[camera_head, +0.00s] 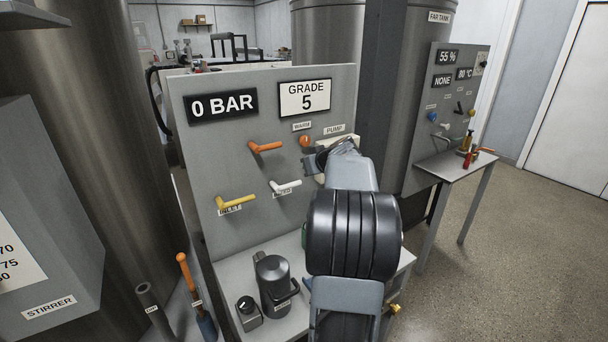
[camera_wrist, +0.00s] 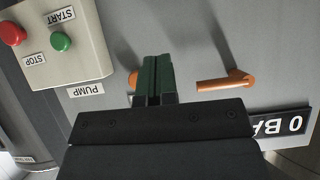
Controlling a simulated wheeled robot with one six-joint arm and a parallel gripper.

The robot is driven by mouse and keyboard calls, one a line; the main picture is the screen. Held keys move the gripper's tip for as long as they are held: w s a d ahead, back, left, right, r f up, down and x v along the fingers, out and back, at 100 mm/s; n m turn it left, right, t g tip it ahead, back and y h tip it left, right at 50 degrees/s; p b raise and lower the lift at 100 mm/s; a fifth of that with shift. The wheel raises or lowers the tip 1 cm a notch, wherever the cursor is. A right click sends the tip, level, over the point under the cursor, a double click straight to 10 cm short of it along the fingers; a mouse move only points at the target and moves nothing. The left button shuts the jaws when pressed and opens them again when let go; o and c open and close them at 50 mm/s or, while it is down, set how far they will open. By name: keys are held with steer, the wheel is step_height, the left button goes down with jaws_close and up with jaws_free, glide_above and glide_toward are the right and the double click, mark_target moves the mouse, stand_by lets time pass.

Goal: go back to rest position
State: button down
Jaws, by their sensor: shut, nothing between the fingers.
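My gripper (camera_wrist: 157,60) is shut and empty in the wrist view, its dark green fingers together in front of the grey panel (camera_wrist: 200,30). An orange lever (camera_wrist: 225,80) lies to the right of the fingers. The pump box (camera_wrist: 75,75) with a red STOP button (camera_wrist: 13,33) and a green START button (camera_wrist: 61,42) is to the left. In the camera_head view my arm reaches up to the panel's right side, covering part of the pump box (camera_head: 344,132). The fingertips are hard to make out there; I cannot tell whether they touch anything.
The panel carries a "0 BAR" display (camera_head: 221,105), a yellow lever (camera_head: 235,201) and a white lever (camera_head: 285,186). A dark grey jug (camera_head: 273,282) stands on the shelf below. A side table (camera_head: 455,167) with small tools is at right. Floor (camera_head: 530,230) at right is clear.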

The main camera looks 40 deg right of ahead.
steer(key=s+a+f+m+g+y, duration=0.1)
steer(key=s+a+f+g, duration=0.1)
steer(key=a, duration=0.5)
steer(key=s+a+f+m+g, duration=0.1)
steer(key=s+a+f+g, duration=0.1)
steer(key=s+a+f, duration=0.2)
steer(key=s+a+f+m+g+y, duration=0.1)
steer(key=s+a+f+g, duration=0.2)
steer(key=a, duration=0.7)
steer(key=shift+s+a+f+y, duration=0.15)
steer(key=shift+s+a+f, duration=0.1)
steer(key=shift+f, duration=0.25)
steer(key=shift+s+a+f+y, duration=0.15)
steer(key=shift+s+f, duration=0.1)
steer(key=shift+f, duration=0.25)
steer(key=s+a+n, duration=0.3)
steer(key=a, duration=0.4)
steer(key=s+a+n, duration=0.2)
steer(key=s+a, duration=0.2)
steer(key=a, duration=0.4)
steer(key=shift+s+a+f+n, duration=0.2)
steer(key=shift+f+n, duration=0.1)
steer(key=shift+n, duration=0.1)
steer(key=shift+w, duration=0.1)
